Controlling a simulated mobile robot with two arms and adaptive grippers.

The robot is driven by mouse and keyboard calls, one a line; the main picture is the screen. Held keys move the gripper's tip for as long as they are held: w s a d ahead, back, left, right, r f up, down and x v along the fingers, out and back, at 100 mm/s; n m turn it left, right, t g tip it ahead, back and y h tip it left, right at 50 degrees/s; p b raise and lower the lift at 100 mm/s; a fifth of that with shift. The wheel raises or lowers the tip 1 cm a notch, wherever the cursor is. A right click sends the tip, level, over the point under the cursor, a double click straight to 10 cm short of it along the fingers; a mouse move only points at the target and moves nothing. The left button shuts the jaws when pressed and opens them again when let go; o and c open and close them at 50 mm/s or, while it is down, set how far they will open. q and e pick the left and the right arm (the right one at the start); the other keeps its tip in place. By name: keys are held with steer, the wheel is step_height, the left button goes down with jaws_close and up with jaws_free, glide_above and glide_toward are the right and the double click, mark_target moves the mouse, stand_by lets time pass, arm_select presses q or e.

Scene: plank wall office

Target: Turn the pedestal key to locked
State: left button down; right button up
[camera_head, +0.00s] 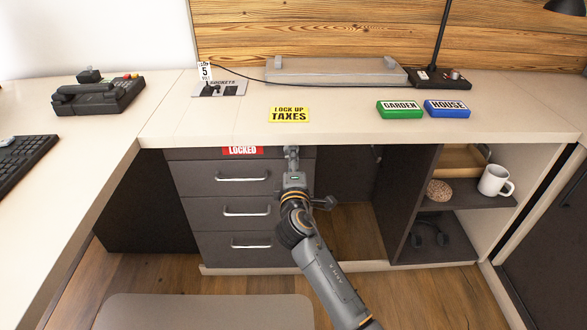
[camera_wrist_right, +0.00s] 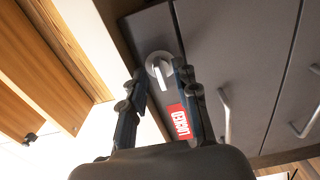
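The drawer pedestal (camera_head: 190,180) stands under the desk, with a red LOCKED label (camera_head: 242,150) on its top front strip. The label also shows, turned, in the right wrist view (camera_wrist_right: 179,122). My right gripper (camera_head: 291,153) is at the pedestal's upper right front and hides the lock in the head view. In the right wrist view, the silver round lock with its key (camera_wrist_right: 160,71) shows between and beyond the two fingertips of my right gripper (camera_wrist_right: 160,78). The fingers are apart, one on each side of the key. I cannot tell whether they touch it. My left gripper is out of view.
The desk edge runs just above my right gripper. A yellow LOCK UP TAXES sign (camera_head: 289,114), a green GARDEN block (camera_head: 399,109) and a blue HOUSE block (camera_head: 446,108) are on the desk. An open shelf with a white mug (camera_head: 493,181) stands right. Knee space between is open.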

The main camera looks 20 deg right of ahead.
steer(key=v, duration=1.1)
steer(key=shift+s, duration=0.35)
steer(key=shift+a, duration=0.1)
